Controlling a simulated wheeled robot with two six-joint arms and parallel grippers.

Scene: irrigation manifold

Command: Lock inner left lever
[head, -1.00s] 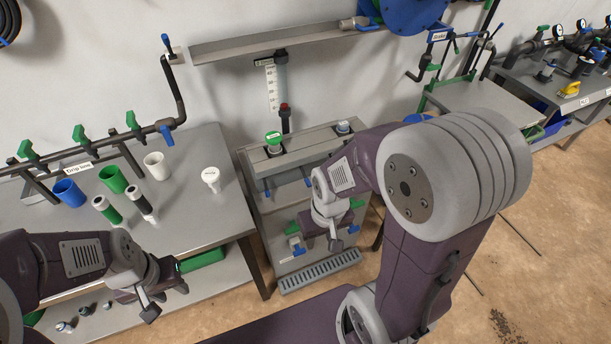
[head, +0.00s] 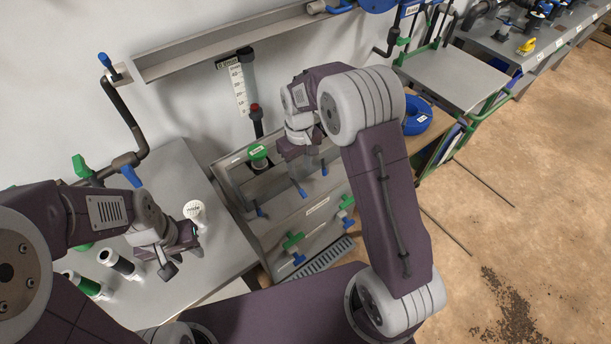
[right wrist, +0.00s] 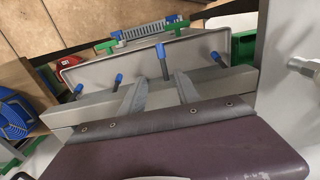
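The grey manifold box (head: 318,208) carries a row of blue-tipped levers. The inner left lever (head: 299,190) leans out from the box front; in the right wrist view, where the row appears reversed, its blue tip (right wrist: 161,51) stands out beyond the gap between my fingers. The outer left lever (head: 260,211) and an inner right lever (head: 324,168) flank it. My right gripper (right wrist: 160,92) is open and empty, just above the row; contact with the lever cannot be told. In the head view it hangs over the box top (head: 310,164). My left gripper (head: 182,262) is open and empty over the left table.
Green-and-blue valves (head: 293,242) sit low on the box front, above a grey drain grate (head: 328,254). A green-capped fitting (head: 258,152) stands behind the levers. A blue coil (head: 417,117) lies right.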

